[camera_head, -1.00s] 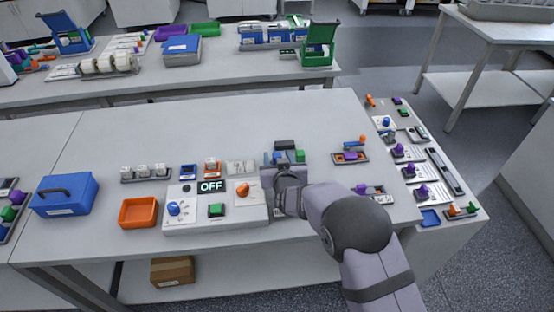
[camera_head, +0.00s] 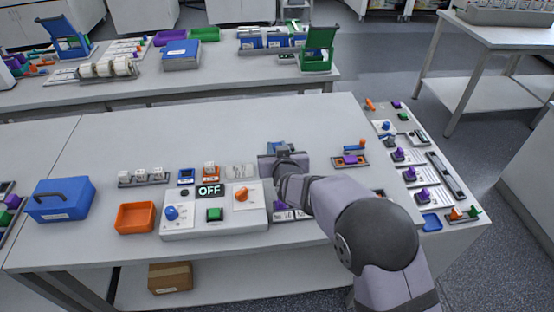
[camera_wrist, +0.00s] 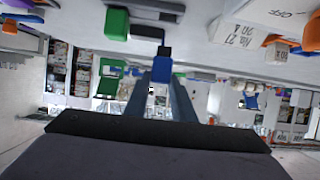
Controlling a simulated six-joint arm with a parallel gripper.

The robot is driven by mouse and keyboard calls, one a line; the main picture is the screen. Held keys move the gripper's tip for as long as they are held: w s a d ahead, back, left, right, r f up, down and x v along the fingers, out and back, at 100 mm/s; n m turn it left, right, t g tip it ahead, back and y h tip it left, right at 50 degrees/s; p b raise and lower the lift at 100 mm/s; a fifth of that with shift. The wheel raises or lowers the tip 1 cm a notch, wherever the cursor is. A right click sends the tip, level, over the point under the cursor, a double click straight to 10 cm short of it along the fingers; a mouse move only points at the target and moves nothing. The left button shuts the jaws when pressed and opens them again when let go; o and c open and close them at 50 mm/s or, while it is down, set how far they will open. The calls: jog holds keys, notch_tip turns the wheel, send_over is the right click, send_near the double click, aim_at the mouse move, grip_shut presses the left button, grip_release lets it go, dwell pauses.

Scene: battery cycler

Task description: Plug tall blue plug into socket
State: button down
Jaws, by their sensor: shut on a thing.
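My gripper (camera_head: 282,160) is over the right-middle of the bench, its fingers largely hidden by my wrist in the head view. In the wrist view my gripper (camera_wrist: 162,75) has its two fingers shut on a blue plug (camera_wrist: 161,69) with a dark end. In the head view a bit of blue (camera_head: 276,147) shows just beyond the gripper. A black part (camera_wrist: 148,33) and a green block (camera_wrist: 116,22) lie close past the plug in the wrist view. I cannot tell which socket is meant or whether the plug touches anything.
Left of the gripper stands a white control box (camera_head: 225,223) with an "OFF" display (camera_head: 209,190). An orange tray (camera_head: 135,217) and a blue case (camera_head: 61,199) are farther left. A small orange-and-purple fixture (camera_head: 350,161) is to the right. The bench behind is clear.

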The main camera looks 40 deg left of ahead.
notch_tip(320, 180, up, 4)
jog(key=w+d+r+m+t+h+p, duration=0.3)
jog(key=w+d+m+h, duration=0.1)
jog(key=w+d, duration=1.4)
jog(key=w+d+f+m+h+p, duration=0.1)
jog(key=d+f+p, duration=0.1)
jog(key=d, duration=1)
jog(key=w+d+f+p, duration=0.1)
jog(key=d+f+p, duration=0.1)
jog(key=d, duration=0.9)
jog(key=s+a+f+n+g+y, duration=0.1)
jog(key=s+a+n+g+y, duration=0.2)
jog(key=s+a, duration=0.6)
jog(key=shift+s+a+n+y, duration=0.2)
jog(key=shift+s+n+y, duration=0.15)
jog(key=shift+n+y, duration=0.65)
jog(key=shift+f, duration=0.15)
